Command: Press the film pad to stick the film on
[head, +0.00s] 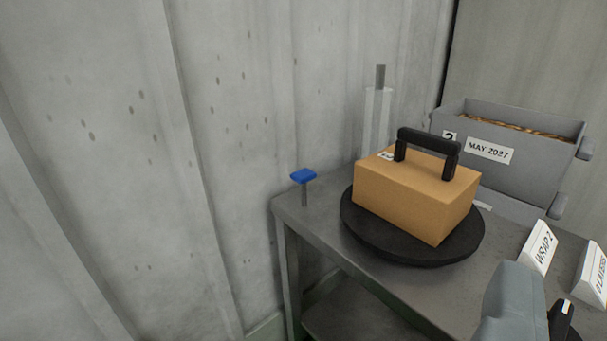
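A small blue pad (303,176), which looks like the film pad, sits on a short grey post at the table's left corner. A pale, upright film roll (376,121) with a grey core stands at the back, against the wall. A tan box (415,196) with a black handle (428,150) rests on a round black turntable (365,238). I see no film clearly on the box. My gripper (540,312) shows only in part at the bottom right, grey and black, apart from the pad and the box. Its fingers are not clear.
The grey metal table (312,222) has a lower shelf (345,312). A grey bin (517,163) labelled MAY 2027 stands behind the box, filled with brown material. A white WRAP 2 sign (540,249) and another sign (590,275) stand at the right. A concrete wall lies behind; space left of the table is clear.

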